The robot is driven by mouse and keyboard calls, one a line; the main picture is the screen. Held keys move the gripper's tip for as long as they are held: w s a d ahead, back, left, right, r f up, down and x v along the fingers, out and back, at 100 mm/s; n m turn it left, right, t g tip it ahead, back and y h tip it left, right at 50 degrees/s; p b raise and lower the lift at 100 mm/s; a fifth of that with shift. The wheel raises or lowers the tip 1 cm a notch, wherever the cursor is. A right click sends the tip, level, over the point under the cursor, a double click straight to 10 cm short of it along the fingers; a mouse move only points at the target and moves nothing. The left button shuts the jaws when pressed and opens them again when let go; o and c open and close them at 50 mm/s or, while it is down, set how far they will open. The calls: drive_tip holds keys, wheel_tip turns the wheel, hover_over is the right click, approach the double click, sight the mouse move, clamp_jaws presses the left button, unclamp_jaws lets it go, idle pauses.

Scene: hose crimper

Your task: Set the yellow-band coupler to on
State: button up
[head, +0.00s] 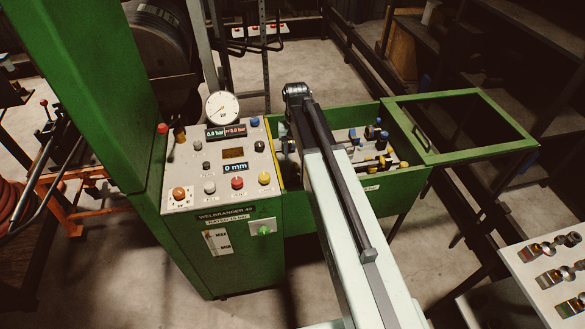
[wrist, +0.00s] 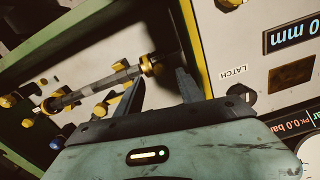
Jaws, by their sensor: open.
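In the wrist view, a grey rod-like fitting runs across the open green trough, with a yellow band (wrist: 148,65) at its right end and another yellow ring at its left. I take this to be the yellow-band coupler, but cannot be sure. My gripper (wrist: 160,78) is open, its two dark fingers pointing toward the banded end, with nothing clearly held. Whether a finger touches the band cannot be told. In the head view my arm covers part of the trough and hides my gripper. How the coupler is set cannot be read.
The control panel (head: 218,167) with knobs and a gauge (head: 222,107) stands left of my arm. The trough's green framed lid (head: 460,155) is swung open on the right. Several yellow and blue fittings sit in the trough. A tray of metal fittings (head: 530,275) is at lower right.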

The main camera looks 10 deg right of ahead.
sight(295, 166)
wheel_tip(295, 166, down, 7)
drive_tip(key=b, duration=0.6)
drive_tip(key=shift+r, duration=0.2)
clamp_jaws()
idle(0.8)
